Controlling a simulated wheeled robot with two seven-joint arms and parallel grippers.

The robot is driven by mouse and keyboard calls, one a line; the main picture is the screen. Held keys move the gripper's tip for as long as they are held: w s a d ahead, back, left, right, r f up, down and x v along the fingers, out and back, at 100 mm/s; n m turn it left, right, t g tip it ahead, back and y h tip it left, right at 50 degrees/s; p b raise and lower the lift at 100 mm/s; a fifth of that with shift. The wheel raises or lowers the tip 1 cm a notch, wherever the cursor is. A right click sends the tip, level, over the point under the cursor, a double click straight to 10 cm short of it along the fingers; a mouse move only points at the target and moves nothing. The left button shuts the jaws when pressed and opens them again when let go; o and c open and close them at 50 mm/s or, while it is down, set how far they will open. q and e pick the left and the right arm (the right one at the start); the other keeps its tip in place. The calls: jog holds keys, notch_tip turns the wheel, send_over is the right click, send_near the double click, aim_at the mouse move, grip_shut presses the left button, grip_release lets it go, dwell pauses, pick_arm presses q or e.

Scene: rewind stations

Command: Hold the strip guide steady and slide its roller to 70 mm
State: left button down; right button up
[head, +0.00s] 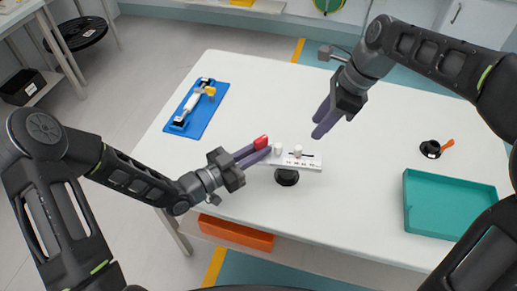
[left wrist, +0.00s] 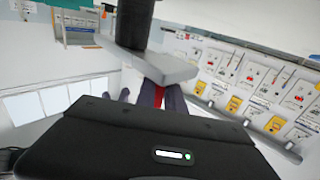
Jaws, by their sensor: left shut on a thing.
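The strip guide (head: 308,163) is a white bar with scale marks on a round black foot (head: 287,177), near the middle of the table. A white roller (head: 298,150) stands on the bar by a dark slot; its exact reading is too small to tell. Another white peg (head: 278,148) stands nearer the red end (head: 261,142). My left gripper (head: 262,150) is shut on the guide's left end at the red part. The left wrist view shows the bar's underside (left wrist: 165,66) and red between the fingers (left wrist: 159,96). My right gripper (head: 321,122) hangs above and right of the roller, apart from it; its opening is unclear.
A blue tray (head: 212,112) with a fixture lies at the table's back left. A teal tray (head: 450,205) is at the right, with a small black round item (head: 431,149) and orange piece behind it. An orange bin (head: 235,233) sits below the front edge. The table around the guide is clear.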

jog(key=shift+o, duration=0.5)
jog(key=g+y, duration=0.3)
jog(key=y, duration=0.3)
send_near(299, 147)
jog(key=s+f, duration=0.1)
jog(key=s+a+f, duration=0.1)
jog(key=f, duration=0.1)
jog(key=s+a+f, duration=0.1)
jog(key=shift+s+f, duration=0.3)
jog(key=shift+f, duration=0.1)
jog(key=d+f+t+y, duration=0.2)
jog(key=d+t+y, duration=0.2)
jog(key=d+y, duration=0.2)
jog(key=shift+t+y, duration=0.4)
jog(key=shift+y, duration=0.5)
jog(key=shift+w+f, duration=0.1)
jog(key=a, duration=0.4)
jog(key=w+a, duration=0.1)
jog(key=a, duration=0.6)
jog(key=shift+w+a, duration=0.2)
jog(key=shift+a, duration=0.2)
jog(key=shift+c, duration=0.3)
